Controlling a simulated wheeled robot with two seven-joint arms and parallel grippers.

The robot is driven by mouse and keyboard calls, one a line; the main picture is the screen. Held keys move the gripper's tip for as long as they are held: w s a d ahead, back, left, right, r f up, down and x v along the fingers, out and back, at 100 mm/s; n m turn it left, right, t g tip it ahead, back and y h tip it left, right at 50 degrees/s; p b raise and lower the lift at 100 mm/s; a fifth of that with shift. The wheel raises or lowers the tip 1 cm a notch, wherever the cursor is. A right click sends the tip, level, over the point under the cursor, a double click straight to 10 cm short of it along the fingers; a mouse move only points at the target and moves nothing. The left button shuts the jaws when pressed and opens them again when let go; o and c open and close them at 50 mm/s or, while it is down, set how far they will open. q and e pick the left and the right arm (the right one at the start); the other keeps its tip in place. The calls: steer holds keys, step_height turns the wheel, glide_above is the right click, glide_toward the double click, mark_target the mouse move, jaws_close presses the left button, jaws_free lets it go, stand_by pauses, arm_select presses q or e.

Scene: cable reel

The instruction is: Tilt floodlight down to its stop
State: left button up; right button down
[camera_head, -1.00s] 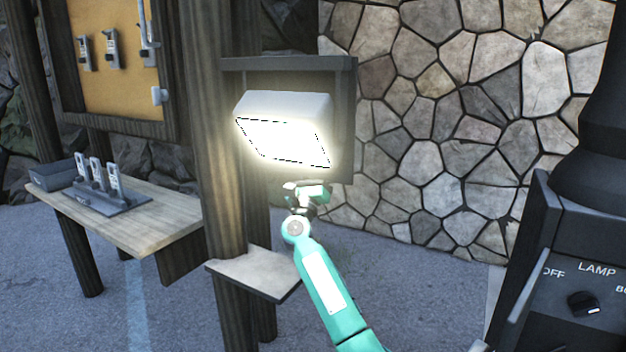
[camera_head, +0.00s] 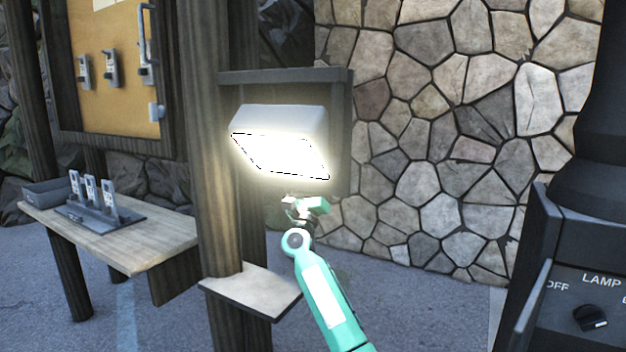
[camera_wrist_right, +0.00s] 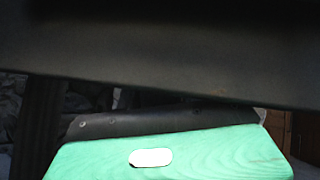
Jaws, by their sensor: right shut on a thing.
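The floodlight (camera_head: 280,118) has a pale grey housing and a bright lit face that slants downward, in front of a dark framed panel on a wooden post in the head view. My right gripper (camera_head: 306,203) is just below the floodlight's lower edge. It is shut on the floodlight from beneath, but the exact contact is lost in the glare and small size. In the right wrist view, a dark surface fills the top, above a green part of my own with a white oval. My left gripper is not in view.
A small wooden shelf (camera_head: 252,290) is on the post beside my right arm. A wooden table (camera_head: 150,240) with several upright grey devices stands left. A dark control box marked LAMP (camera_head: 560,290) is at the right, with a stone wall (camera_head: 450,150) behind.

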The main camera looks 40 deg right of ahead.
steer(key=shift+d+r, duration=0.1)
steer(key=shift+r, duration=0.15)
steer(key=c, duration=0.9)
jaws_free()
steer(key=shift+f, duration=0.15)
steer(key=shift+f, duration=0.15)
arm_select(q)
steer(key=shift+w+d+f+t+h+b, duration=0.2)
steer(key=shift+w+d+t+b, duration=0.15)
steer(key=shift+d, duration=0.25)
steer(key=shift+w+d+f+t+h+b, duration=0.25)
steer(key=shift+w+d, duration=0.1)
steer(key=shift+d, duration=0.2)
arm_select(e)
steer(key=v, duration=1.3)
steer(key=shift+s+a, duration=0.2)
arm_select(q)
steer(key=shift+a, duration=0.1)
arm_select(e)
steer(key=shift+f, duration=0.1)
